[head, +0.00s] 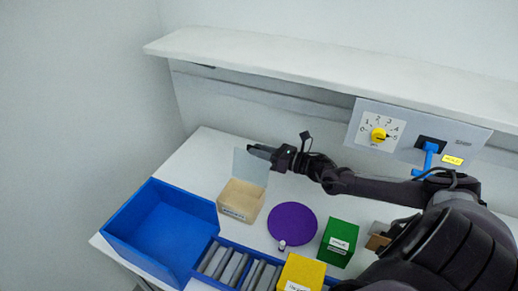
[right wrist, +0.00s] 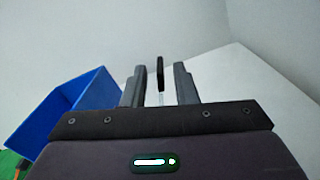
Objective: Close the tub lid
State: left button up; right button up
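The tub (head: 241,200) is a small tan box with a label on its front, standing on the table. Its translucent grey lid (head: 250,167) stands up, roughly upright, at the tub's back side. My right gripper (head: 259,152) is at the upper right part of the lid. In the right wrist view my right gripper (right wrist: 160,85) has its two fingers apart. A thin dark upright piece shows between them, with gaps on both sides; I cannot tell for sure that it is the lid's edge. My left gripper is not in view.
A large blue bin (head: 160,228) is left of the tub. A purple disc (head: 293,222), a green box (head: 338,243) and a yellow box (head: 302,272) lie to its right. A shelf (head: 300,62) and a panel with a yellow rotary knob (head: 379,135) are behind.

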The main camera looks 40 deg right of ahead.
grip_shut()
jog(key=shift+s+a+r+n, duration=0.15)
jog(key=shift+s+a+n, duration=0.25)
jog(key=shift+a+n, duration=0.35)
jog(key=shift+s+a+r+n, duration=0.15)
jog(key=shift+s+a+n, duration=0.2)
jog(key=shift+a+n, duration=0.35)
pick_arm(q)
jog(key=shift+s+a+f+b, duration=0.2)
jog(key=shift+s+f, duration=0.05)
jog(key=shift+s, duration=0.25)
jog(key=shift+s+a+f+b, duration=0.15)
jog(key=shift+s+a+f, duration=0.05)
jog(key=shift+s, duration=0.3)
pick_arm(e)
jog(key=shift+s+a+f+n, duration=0.1)
jog(key=shift+s+a+n, duration=0.25)
jog(key=shift+a+n, duration=0.25)
jog(key=shift+s+a+f+n, duration=0.1)
jog(key=shift+s+a+n, duration=0.25)
jog(key=shift+a, duration=0.4)
jog(key=shift+s+a+f+n, duration=0.1)
jog(key=shift+s+a+n, duration=0.25)
jog(key=shift+a+n, duration=0.25)
